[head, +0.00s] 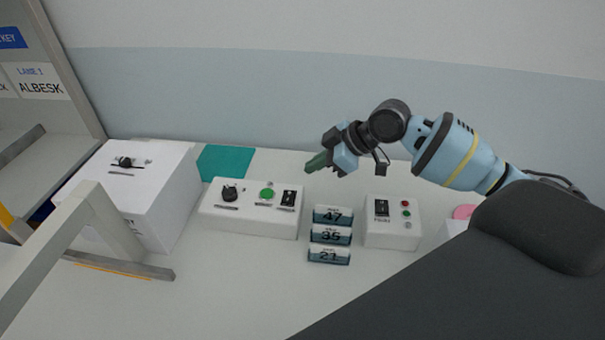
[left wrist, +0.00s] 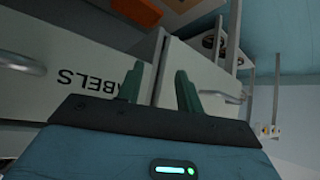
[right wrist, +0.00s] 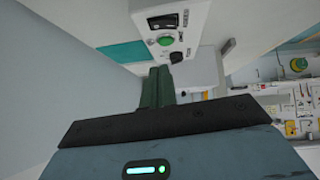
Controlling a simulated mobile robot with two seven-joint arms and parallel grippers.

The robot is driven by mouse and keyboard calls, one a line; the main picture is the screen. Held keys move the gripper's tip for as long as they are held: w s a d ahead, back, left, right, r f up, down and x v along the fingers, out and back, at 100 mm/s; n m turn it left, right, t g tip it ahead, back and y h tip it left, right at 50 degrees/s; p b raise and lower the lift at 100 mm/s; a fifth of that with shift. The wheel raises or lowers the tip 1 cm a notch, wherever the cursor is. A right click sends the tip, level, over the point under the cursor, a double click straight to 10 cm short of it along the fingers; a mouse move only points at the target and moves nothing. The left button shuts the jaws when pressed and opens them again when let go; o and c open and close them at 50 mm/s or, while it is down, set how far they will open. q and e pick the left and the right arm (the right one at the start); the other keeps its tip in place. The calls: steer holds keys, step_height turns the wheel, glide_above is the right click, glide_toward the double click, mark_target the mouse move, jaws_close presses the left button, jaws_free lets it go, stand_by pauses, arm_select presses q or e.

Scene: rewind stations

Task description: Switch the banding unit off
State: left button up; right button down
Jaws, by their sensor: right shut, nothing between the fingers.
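No label that I can read names the banding unit. A white control box (head: 249,224) in the middle of the bench carries a black knob (head: 229,193), a green button (head: 267,193) and a black rocker switch (head: 288,198). A smaller white box (head: 391,241) to its right has a black rocker switch (head: 381,208) and red and green round parts. My right gripper (head: 309,167) is shut and empty, above and behind the gap between these boxes. In the right wrist view the middle box's switch (right wrist: 162,22) lies beyond its fingers. My left gripper (left wrist: 160,69) is open and empty.
Three number blocks (head: 330,236) stand between the two boxes. A large white box (head: 150,200) with a black knob is at left, beside a teal mat (head: 226,162). A grey frame stands at the left front.

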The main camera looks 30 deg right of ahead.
steer(key=shift+w+v, duration=0.1)
steer(key=shift+v, duration=0.9)
steer(key=shift+w+v, duration=0.15)
steer(key=shift+v, duration=0.9)
steer(key=shift+d, duration=0.25)
steer(key=shift+a, duration=0.1)
